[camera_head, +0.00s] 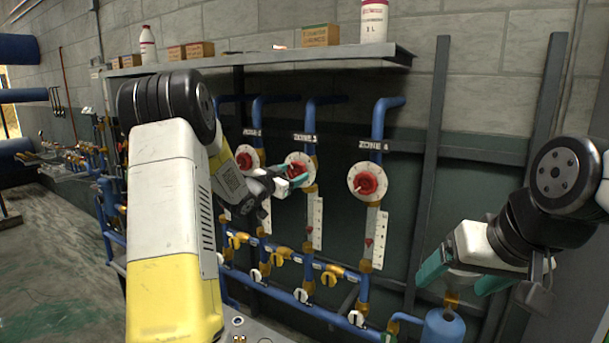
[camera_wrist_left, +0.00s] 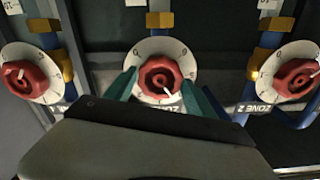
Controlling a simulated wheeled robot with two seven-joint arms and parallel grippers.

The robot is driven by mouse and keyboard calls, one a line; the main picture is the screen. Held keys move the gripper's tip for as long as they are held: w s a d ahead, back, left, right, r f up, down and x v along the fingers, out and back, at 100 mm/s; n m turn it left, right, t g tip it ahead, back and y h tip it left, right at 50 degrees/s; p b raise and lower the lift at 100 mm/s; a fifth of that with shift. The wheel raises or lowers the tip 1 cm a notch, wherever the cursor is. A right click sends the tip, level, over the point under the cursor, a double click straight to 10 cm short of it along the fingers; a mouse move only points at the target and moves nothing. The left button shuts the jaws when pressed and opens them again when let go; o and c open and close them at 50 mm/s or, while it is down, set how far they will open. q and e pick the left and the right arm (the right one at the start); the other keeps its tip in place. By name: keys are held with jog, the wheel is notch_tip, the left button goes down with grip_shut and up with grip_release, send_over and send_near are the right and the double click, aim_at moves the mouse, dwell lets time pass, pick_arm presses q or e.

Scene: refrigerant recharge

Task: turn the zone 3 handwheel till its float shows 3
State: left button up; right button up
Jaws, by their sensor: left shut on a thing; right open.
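My left gripper (camera_head: 292,176) is shut on the red handwheel (camera_wrist_left: 160,76) in the middle of three visible ones. In the left wrist view its teal fingers lie on both sides of this wheel, in front of a white numbered dial (camera_wrist_left: 185,56). A white mark on the wheel points down and slightly right. A label reading ZONE 2 (camera_wrist_left: 255,107) lies by the right wheel there; the middle wheel's label is partly hidden. The white float gauge (camera_head: 318,225) hangs below the middle wheel; its reading is too small to tell. My right gripper (camera_head: 465,280) is open and empty.
Red handwheels flank the held one, at left (camera_head: 244,160) and right (camera_head: 367,182). Blue pipes (camera_head: 379,125) and yellow valves (camera_head: 282,254) surround them. A shelf (camera_head: 300,58) with boxes and bottles is above. A blue cylinder (camera_head: 444,328) stands below my right gripper.

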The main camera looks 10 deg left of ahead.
pick_arm(q)
jog(key=shift+m, duration=0.7)
jog(key=o, duration=1.4)
jog(key=shift+m, duration=0.3)
jog(key=shift+o, duration=0.2)
jog(key=shift+s, duration=0.1)
jog(key=v, duration=0.7)
